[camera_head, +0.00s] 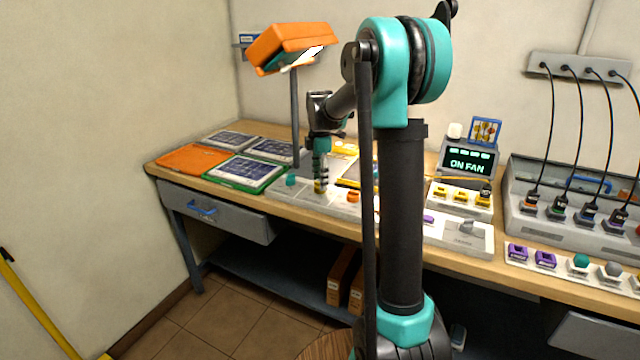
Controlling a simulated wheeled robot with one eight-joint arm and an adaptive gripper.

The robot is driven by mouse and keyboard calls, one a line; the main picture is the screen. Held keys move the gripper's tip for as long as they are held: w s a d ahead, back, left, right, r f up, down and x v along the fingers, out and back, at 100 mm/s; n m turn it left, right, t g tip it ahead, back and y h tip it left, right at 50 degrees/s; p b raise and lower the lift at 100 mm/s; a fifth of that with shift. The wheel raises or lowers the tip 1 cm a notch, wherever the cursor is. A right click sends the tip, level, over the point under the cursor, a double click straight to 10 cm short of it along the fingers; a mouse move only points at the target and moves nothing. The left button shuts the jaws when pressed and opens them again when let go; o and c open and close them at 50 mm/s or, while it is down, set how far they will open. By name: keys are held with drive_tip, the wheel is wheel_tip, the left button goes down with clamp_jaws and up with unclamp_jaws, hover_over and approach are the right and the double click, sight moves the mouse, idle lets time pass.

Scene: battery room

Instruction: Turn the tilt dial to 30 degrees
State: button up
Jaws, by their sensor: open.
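A long pale control panel (335,203) lies along the front of the bench. I cannot read any degree marks, so I cannot tell which one is the tilt dial. My gripper (321,182) points down over the yellow part, between the teal knob and the orange part. It is open; whether it touches the yellow part cannot be told. My arm hides the panel's middle.
An orange lamp head (291,45) stands on a post behind my gripper. Solar panels (247,171) lie at the bench's left. A screen reading "ON FAN" (468,160), yellow switches (458,194) and a cabled battery box (575,222) stand to the right.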

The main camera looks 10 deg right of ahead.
drive_tip(key=shift+f, duration=1.05)
drive_tip(key=c, duration=1.2)
